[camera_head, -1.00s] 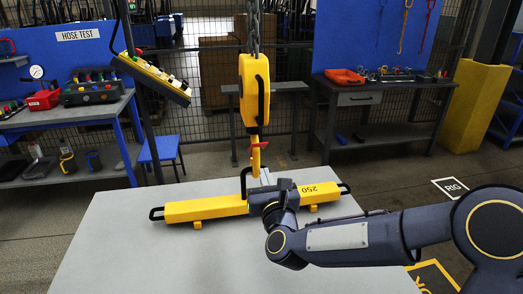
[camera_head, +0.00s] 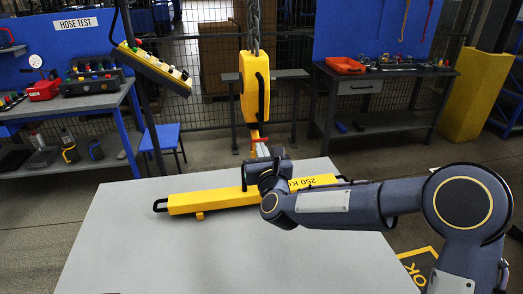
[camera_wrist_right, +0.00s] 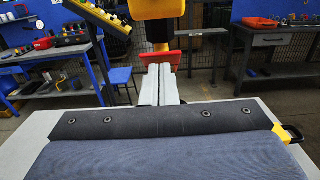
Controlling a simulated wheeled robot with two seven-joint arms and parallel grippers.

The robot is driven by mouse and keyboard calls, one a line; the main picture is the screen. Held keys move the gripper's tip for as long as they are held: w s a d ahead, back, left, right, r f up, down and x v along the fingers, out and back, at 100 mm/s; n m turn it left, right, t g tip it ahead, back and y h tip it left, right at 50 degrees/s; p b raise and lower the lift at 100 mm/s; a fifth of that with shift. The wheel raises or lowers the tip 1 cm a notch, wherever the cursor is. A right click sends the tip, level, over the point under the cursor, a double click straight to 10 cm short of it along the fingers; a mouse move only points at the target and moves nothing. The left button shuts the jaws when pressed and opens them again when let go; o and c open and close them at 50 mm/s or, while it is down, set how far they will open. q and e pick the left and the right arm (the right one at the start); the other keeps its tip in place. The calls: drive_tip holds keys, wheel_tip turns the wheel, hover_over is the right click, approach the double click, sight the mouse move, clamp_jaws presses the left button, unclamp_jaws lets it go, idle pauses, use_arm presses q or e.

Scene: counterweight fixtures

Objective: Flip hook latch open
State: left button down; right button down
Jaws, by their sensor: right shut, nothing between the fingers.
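The yellow hook block (camera_head: 256,92) hangs on a chain above the table, and its lower end also shows in the wrist view (camera_wrist_right: 157,9). A red latch piece (camera_wrist_right: 177,57) sits below the block, and it shows small in the head view (camera_head: 258,140). My right gripper (camera_wrist_right: 159,72) has its two pale fingers together, with nothing between them. Its tips overlap the red piece in the wrist view; I cannot tell whether they touch. The hook's lower part is hidden behind my gripper and wrist. My left gripper is not in view.
A yellow counterweight bar (camera_head: 209,202) with black end handles lies on the grey table (camera_head: 190,255), partly behind my right arm. The table's front left is clear.

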drive_tip(key=shift+g, duration=0.6)
drive_tip(key=shift+w+a+r+b, duration=0.15)
drive_tip(key=shift+w+r+b, duration=0.5)
drive_tip(key=shift+r, duration=0.45)
drive_tip(key=shift+w+a+r+b, duration=0.15)
drive_tip(key=shift+w+r+b, duration=0.3)
drive_tip(key=shift+w+r, duration=0.5)
drive_tip(key=shift+s+r, duration=0.15)
drive_tip(key=shift+r, duration=0.05)
